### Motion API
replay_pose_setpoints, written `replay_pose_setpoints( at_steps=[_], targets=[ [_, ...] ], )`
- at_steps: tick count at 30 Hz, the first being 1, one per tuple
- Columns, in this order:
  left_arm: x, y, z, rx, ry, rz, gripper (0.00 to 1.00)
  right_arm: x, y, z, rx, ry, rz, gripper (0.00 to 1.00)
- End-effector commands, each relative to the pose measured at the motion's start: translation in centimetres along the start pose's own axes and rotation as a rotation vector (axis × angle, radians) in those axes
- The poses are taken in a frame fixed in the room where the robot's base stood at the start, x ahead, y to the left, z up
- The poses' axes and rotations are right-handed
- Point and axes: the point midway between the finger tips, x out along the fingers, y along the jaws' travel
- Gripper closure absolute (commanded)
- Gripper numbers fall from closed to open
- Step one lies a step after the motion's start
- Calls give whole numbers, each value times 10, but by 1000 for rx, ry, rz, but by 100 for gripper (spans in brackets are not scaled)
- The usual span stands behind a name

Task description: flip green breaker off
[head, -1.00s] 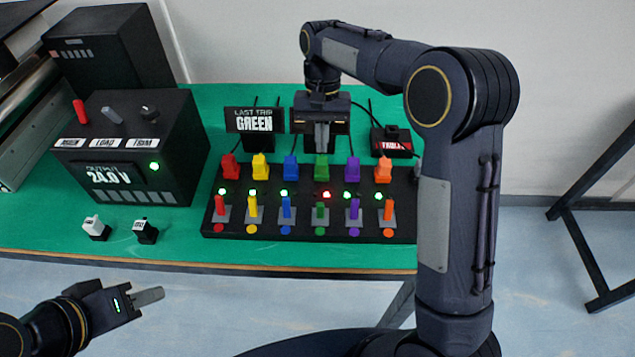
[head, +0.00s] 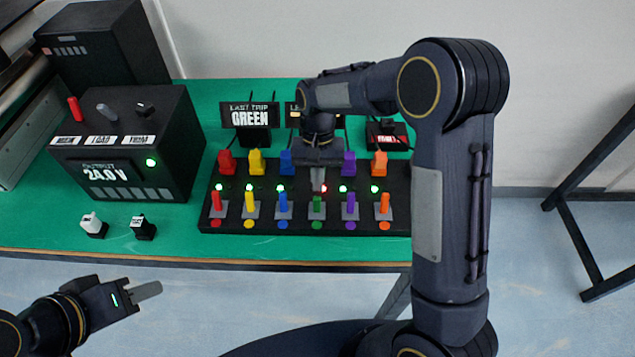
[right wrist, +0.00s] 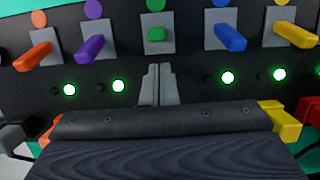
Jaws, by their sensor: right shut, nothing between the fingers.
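The green breaker lever (head: 317,204) stands on its grey plate in the front row of the black breaker panel (head: 265,229), between the blue and purple levers. It also shows in the right wrist view (right wrist: 157,34), seen nearly end-on. A red light beside it is partly covered by my right gripper (head: 318,186). That gripper is shut and empty, its fingertips just behind the green lever and apart from it; its fingers also show in the right wrist view (right wrist: 160,70). My left gripper (head: 150,290) is off the table's front edge at lower left; its jaw gap is unclear.
Blue (head: 283,203) and purple (head: 350,204) levers flank the green one closely, with green lights behind them. A taller row of coloured blocks (head: 256,162) stands behind. A sign (head: 250,115) reads "LAST TRIP GREEN". A black power supply (head: 130,150) stands at left.

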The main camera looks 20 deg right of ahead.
Motion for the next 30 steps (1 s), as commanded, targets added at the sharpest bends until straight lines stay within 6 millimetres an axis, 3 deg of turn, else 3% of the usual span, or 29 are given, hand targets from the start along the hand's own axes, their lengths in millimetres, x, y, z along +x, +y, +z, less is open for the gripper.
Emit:
replay_pose_setpoints(
  at_steps=[6, 17, 24, 30],
  targets=[
    [-3, 1, -1, 0, 1, 0, 64, 3, 0, 15, 0, 0, 0, 100],
    [-2, 1, -1, 0, 0, 0, 64, 4, 0, 16, 0, 5, 0, 100],
    [17, -8, 9, 0, 0, 0, 64, 9, -1, 31, -5, 174, 2, 100],
    [11, -5, 6, 0, 0, 0, 64, 5, 0, 29, 2, 159, 4, 100]
  ],
)
